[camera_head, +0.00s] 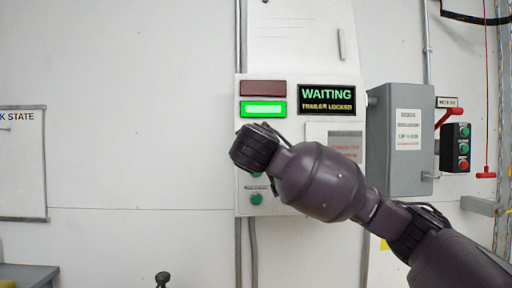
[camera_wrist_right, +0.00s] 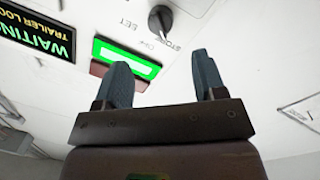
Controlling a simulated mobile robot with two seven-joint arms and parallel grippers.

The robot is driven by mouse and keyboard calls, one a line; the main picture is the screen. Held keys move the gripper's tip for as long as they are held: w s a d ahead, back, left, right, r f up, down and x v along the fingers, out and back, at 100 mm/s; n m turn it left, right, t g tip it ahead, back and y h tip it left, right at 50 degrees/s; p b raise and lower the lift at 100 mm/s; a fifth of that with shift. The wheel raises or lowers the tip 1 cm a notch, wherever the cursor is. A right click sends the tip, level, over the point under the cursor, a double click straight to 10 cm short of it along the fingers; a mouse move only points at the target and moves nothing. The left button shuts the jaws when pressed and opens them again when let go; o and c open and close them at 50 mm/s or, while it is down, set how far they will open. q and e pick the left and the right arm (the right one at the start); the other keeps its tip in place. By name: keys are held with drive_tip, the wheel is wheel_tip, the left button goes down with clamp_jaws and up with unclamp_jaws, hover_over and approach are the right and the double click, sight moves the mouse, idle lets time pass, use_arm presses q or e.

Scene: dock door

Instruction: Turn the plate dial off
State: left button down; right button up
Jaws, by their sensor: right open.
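A dark dial knob (camera_wrist_right: 160,20) sits on the white panel at the top of the right wrist view, with small lettering around it. Its setting is hard to read. My right gripper (camera_wrist_right: 161,62) is open and empty, its two blue-grey fingers pointing toward the panel. The knob lies beyond the fingertips, apart from them and not between them. In the head view my right arm crosses the white control panel (camera_head: 244,195) and hides the dial and the fingers. My left gripper is not in view.
A lit green lamp (camera_head: 263,109) and a "WAITING / TRAILER LOCKED" sign (camera_head: 327,99) are on the panel above my wrist. Green buttons (camera_head: 257,199) sit below. A grey box (camera_head: 398,165) with a red lever (camera_head: 449,117) stands out to the right.

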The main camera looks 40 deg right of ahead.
use_arm(q)
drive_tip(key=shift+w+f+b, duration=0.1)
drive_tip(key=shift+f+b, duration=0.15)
drive_tip(key=shift+b, duration=0.1)
use_arm(e)
drive_tip(key=shift+x, duration=4.6)
drive_tip(key=shift+c, duration=0.3)
